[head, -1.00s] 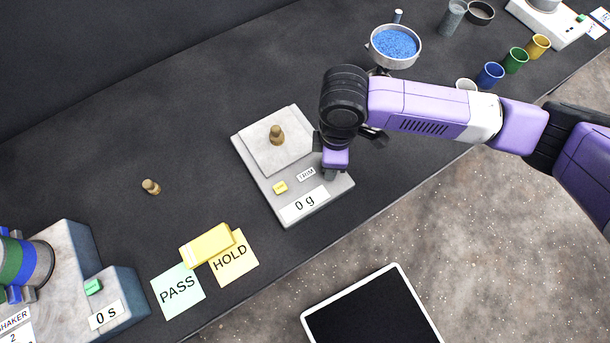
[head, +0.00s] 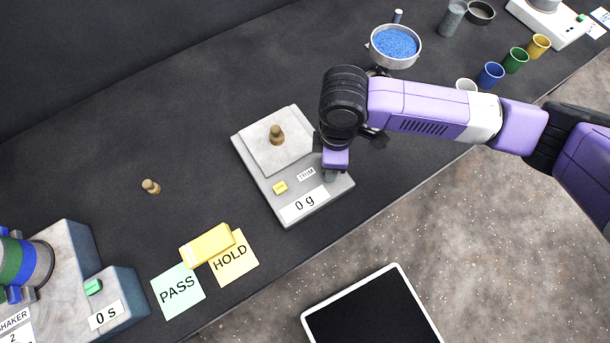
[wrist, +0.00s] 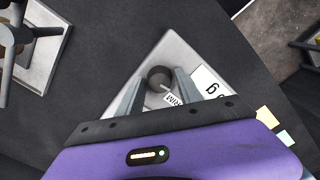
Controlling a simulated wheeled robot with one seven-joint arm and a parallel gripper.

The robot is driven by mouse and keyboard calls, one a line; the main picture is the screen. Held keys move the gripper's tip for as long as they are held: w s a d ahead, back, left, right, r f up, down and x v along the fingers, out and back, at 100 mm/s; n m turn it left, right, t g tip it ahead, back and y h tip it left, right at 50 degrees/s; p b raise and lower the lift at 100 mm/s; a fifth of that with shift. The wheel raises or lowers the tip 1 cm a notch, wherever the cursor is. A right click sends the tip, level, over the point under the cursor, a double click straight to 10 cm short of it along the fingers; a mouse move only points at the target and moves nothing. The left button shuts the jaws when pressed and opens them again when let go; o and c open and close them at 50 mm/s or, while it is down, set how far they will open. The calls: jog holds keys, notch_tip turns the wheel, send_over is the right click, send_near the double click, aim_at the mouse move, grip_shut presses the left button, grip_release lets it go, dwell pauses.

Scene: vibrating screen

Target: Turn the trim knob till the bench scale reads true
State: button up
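The grey bench scale (head: 263,180) stands on the dark bench, and its display (head: 304,204) reads 0 g. A brass weight (head: 277,135) stands on its square pan (head: 262,155). A TRIM label (head: 306,174) is on the scale's front part. In the wrist view the dark round trim knob (wrist: 158,77) has a pale pointer line. My gripper (wrist: 160,82) is over the scale with one finger on each side of the knob, apparently with small gaps. In the head view my gripper (head: 332,174) hides the knob.
A yellow button (head: 280,188) is beside the TRIM label. A second brass weight (head: 151,187) stands to the left. A yellow block (head: 208,245) lies by the PASS (head: 178,291) and HOLD (head: 234,262) cards. A bowl of blue grains (head: 394,45) is behind my arm.

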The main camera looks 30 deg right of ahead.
jog(key=shift+r, duration=0.15)
jog(key=shift+r, duration=2.95)
jog(key=o, duration=0.3)
jog(key=shift+r, duration=3)
